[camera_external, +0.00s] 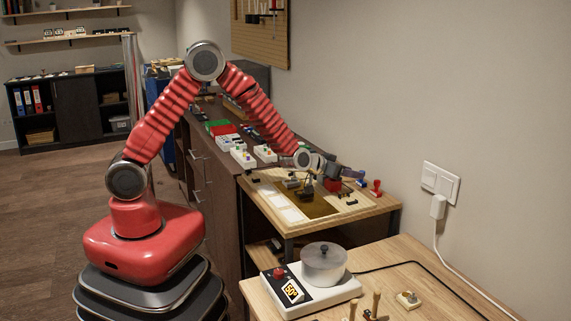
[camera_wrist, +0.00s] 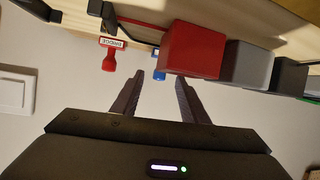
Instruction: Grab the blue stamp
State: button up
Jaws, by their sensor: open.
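The blue stamp (camera_wrist: 156,66) shows in the wrist view just beyond my fingertips, partly hidden behind a red block (camera_wrist: 195,50). Its visible part is small and lies roughly in line with the gap between the fingers. In the external view my gripper (camera_external: 350,172) is above the far right part of the wooden bench, near the red block (camera_external: 333,185).
A red stamp (camera_wrist: 110,56) with a white label is left of the blue one in the wrist view. Grey (camera_wrist: 249,67) and black (camera_wrist: 288,77) blocks stand right of the red block. The wall with a switch (camera_wrist: 14,92) is close by. A hot plate (camera_external: 330,291) stands on the front table.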

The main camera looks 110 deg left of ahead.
jog(key=shift+x, duration=1.75)
jog(key=shift+c, duration=0.4)
grip_shut()
